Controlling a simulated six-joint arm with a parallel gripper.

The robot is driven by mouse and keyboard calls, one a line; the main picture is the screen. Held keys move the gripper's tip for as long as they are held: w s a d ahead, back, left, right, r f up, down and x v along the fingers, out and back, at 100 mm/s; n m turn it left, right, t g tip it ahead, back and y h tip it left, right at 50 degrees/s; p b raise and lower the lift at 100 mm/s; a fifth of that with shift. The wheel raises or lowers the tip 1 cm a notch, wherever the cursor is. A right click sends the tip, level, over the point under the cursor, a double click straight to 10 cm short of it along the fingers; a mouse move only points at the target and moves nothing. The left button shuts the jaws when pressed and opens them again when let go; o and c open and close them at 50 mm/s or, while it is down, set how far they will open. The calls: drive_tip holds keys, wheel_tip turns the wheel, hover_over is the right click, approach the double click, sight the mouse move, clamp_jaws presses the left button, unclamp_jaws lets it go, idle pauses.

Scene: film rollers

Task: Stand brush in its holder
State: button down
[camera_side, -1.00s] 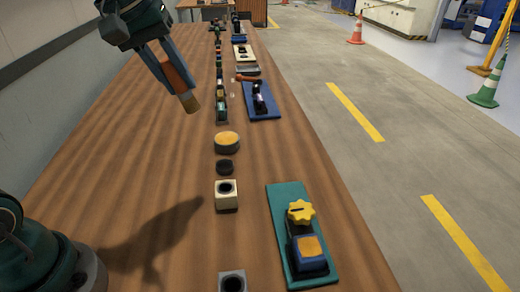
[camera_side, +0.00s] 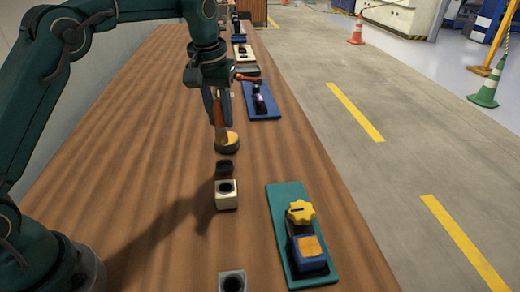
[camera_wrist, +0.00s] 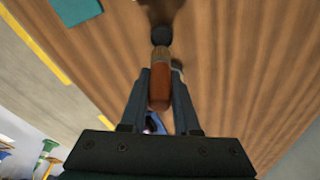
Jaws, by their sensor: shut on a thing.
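My gripper (camera_side: 218,108) is shut on the brush (camera_side: 219,118), with its orange-brown handle between the fingers and its tan end pointing down. In the wrist view the handle (camera_wrist: 159,88) lies between my fingers. A cream block with a round dark hole (camera_side: 227,200) stands nearer the camera, empty. A grey block with a hole (camera_side: 232,273) is at the bottom edge. I cannot tell which block is the holder.
A teal board (camera_side: 278,215) with a yellow knob (camera_side: 301,212) is at the right. A blue board (camera_side: 262,104) is farther back. The left tabletop is clear.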

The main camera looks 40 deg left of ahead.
drive_tip(key=shift+f, duration=3.9)
drive_tip(key=shift+f, duration=0.15)
drive_tip(key=shift+c, duration=0.8)
unclamp_jaws()
drive_tip(key=shift+r, duration=3.5)
